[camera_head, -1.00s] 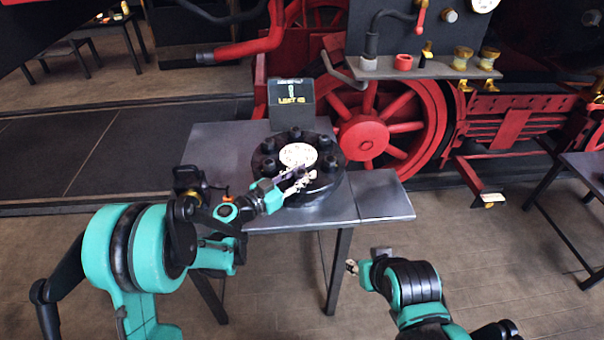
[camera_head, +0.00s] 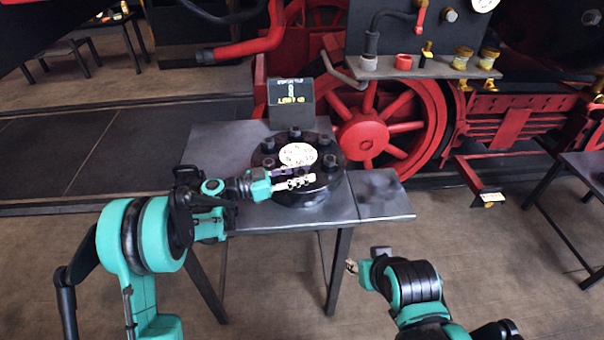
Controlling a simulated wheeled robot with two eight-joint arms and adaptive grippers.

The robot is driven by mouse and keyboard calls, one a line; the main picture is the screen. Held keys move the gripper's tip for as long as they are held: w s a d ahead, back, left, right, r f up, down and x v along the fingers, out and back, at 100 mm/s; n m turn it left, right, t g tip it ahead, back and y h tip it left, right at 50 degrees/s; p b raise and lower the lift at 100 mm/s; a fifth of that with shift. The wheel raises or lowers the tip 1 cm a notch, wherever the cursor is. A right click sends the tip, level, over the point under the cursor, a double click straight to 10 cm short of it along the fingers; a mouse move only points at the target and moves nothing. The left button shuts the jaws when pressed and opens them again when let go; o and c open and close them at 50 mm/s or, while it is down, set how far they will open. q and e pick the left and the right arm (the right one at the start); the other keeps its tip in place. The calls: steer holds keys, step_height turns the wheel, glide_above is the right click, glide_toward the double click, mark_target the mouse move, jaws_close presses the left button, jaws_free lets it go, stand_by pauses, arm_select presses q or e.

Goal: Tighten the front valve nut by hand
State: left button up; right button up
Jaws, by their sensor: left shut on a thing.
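A round black valve cover (camera_head: 312,197) with a ring of dark nuts and a white numbered disc (camera_head: 298,155) on top sits on the grey table. Several nuts show clearly, such as the back nut (camera_head: 295,133) and the right nut (camera_head: 330,161). My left gripper (camera_head: 303,182) reaches in from the left, nearly level, and is shut at the front of the cover. Its fingers hide the front valve nut, and their exact grip on it is not visible. My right gripper (camera_head: 352,266) is low, in front of the table and away from the cover; its fingers are too small to judge.
A dark display box (camera_head: 291,104) with small lit text stands behind the cover. The grey table (camera_head: 225,145) has bare room at its left and right. A red locomotive wheel (camera_head: 372,128) and a shelf with fittings (camera_head: 425,68) stand behind.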

arm_select(q)
steer(key=o, duration=1.2)
step_height(320, 180, up, 10)
